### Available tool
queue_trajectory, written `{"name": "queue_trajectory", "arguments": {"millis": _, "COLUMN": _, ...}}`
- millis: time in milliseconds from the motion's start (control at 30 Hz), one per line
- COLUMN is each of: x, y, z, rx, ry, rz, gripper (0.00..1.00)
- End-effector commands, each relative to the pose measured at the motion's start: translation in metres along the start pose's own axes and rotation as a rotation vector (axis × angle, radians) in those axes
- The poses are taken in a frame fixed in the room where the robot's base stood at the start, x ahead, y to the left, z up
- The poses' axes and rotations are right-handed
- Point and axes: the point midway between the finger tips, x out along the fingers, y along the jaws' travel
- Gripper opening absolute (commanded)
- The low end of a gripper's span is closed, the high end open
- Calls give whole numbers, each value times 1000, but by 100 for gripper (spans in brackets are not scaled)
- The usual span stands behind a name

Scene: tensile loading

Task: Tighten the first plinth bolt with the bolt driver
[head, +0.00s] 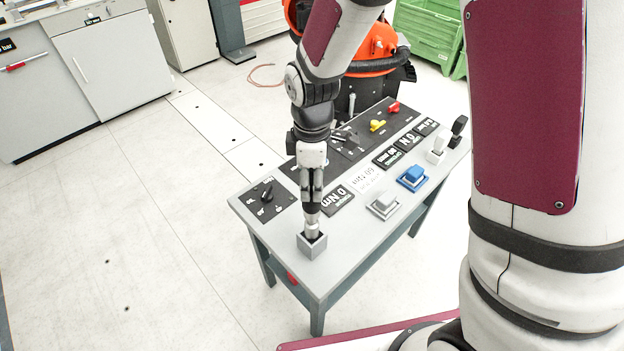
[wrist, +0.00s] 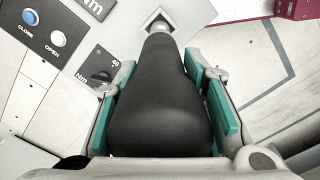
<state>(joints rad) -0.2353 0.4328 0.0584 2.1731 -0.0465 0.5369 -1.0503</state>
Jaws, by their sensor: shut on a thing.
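My gripper (head: 312,200) points straight down over the near left corner of a grey control bench (head: 350,262). It is shut on the bolt driver (head: 312,228), whose lower end is at a small grey square holder (head: 312,247) on the bench top. In the wrist view the driver's dark, thick body (wrist: 160,112) lies between the green-padded fingers of my gripper (wrist: 163,75). It narrows to a pale tip at the square holder (wrist: 157,18). The tip's lower end is hidden in the holder. I cannot make out the plinth bolt.
A dial panel reading Nm (head: 267,198) lies just left of the driver. Grey (head: 384,204) and blue (head: 412,177) blocks, switches and labels cover the rest of the bench. An orange machine (head: 375,48) and green crates (head: 428,32) stand behind. The floor at left is open.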

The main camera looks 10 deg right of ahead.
Motion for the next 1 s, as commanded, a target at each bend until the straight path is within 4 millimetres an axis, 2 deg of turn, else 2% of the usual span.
{"name": "queue_trajectory", "arguments": {"millis": 1000, "x": 9, "y": 1, "z": 0, "rx": 1, "ry": 0, "rz": 1, "gripper": 0}}
